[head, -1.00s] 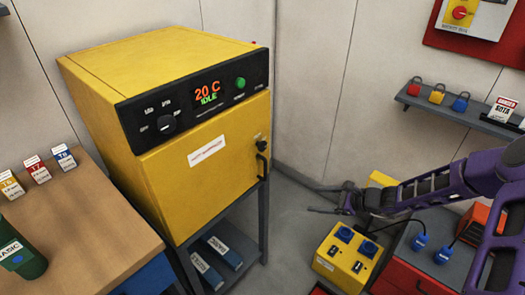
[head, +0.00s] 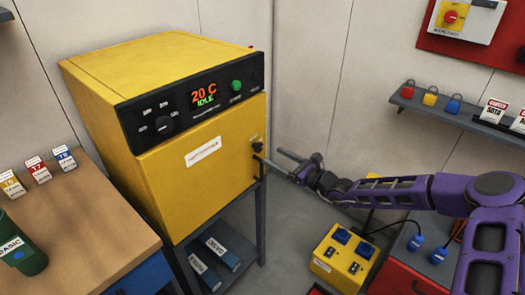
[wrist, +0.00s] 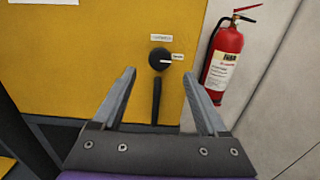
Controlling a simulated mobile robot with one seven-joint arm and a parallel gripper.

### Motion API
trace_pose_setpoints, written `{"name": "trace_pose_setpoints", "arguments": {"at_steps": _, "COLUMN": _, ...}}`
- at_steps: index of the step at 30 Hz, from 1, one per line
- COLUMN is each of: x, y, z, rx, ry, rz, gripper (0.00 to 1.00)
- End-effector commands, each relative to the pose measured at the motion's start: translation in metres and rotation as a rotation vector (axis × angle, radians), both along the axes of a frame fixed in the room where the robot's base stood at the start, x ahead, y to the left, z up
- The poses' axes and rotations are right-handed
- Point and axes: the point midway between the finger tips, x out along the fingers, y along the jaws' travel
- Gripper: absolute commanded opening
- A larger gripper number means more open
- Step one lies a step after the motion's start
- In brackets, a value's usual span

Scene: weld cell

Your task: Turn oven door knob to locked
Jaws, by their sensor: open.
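The yellow oven (head: 190,190) stands on a dark stand, its display reading 20 C IDLE. The oven door knob (wrist: 160,60) is a round black knob with a pale pointer line turned to the right, toward a small label. Another small label sits above it. The knob also shows at the door's right edge in the head view (head: 257,146). A black vertical door handle (wrist: 156,100) is just below the knob. My gripper (head: 268,156) is open and empty in front of the door's right side. In the wrist view its fingers (wrist: 163,75) point at the door, either side of handle and knob.
A red fire extinguisher (wrist: 225,55) hangs on the wall right of the oven. A yellow socket box (head: 343,255) stands below my arm. A wooden bench (head: 90,215) is at left. A shelf with padlocks (head: 450,115) is at right.

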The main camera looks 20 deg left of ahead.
Motion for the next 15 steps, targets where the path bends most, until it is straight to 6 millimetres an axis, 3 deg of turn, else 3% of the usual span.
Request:
{"name": "trace_pose_setpoints", "arguments": {"at_steps": 7, "x": 0.016, "y": 0.043, "z": -0.001, "rx": 0.001, "ry": 0.0, "rz": 0.002, "gripper": 0.76}}
{"name": "trace_pose_setpoints", "arguments": {"at_steps": 15, "x": 0.024, "y": 0.058, "z": 0.0, "rx": -0.001, "ry": 0.0, "rz": 0.0, "gripper": 0.76}}
